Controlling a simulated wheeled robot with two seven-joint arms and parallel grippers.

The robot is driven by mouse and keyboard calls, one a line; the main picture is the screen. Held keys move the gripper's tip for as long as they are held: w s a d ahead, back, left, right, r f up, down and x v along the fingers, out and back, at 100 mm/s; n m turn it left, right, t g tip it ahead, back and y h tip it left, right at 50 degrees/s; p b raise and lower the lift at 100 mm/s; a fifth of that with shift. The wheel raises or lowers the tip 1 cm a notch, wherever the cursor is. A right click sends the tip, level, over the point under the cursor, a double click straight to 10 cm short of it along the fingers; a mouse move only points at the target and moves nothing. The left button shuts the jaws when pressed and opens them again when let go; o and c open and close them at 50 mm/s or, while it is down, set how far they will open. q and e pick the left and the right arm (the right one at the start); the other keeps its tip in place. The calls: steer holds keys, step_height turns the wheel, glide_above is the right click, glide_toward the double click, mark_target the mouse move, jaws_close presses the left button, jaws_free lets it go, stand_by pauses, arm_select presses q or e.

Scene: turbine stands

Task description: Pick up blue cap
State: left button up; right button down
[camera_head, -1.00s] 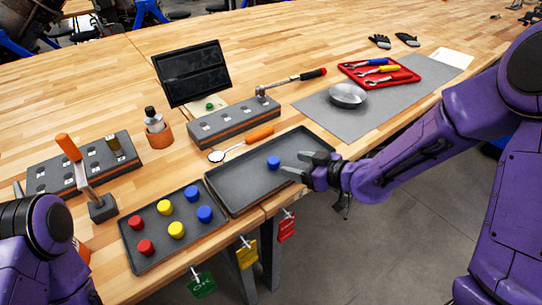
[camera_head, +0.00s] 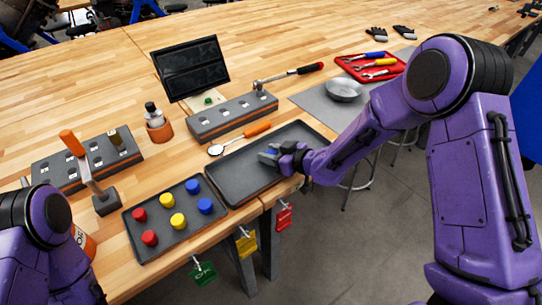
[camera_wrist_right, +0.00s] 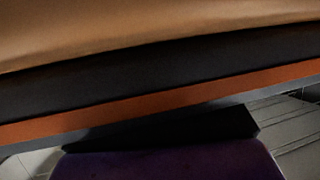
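The blue cap (camera_head: 271,150) is at the large dark tray (camera_head: 236,178), near its right part. Only a bit of its blue shows. My right gripper (camera_head: 267,157) is at the cap with its fingers around it or against it. The fingers hide most of the cap, and I cannot tell whether they are closed on it. The right wrist view shows neither the cap nor the fingertips clearly. My left arm shows at the lower left, but its gripper is out of view.
A smaller tray (camera_head: 155,252) with red, yellow and blue caps stands to the left. A spoon-like tool (camera_head: 238,139) with an orange handle lies behind the large tray. A grey block (camera_head: 232,117), a metal bowl (camera_head: 343,90) and a red tool tray (camera_head: 372,68) are farther back.

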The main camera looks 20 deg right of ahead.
steer(key=shift+r, duration=0.15)
steer(key=shift+r, duration=0.25)
steer(key=s+d+r+p, duration=0.1)
steer(key=s+d+r, duration=0.8)
steer(key=r, duration=0.3)
steer(key=shift+s+d+p, duration=0.35)
steer(key=shift+s, duration=0.2)
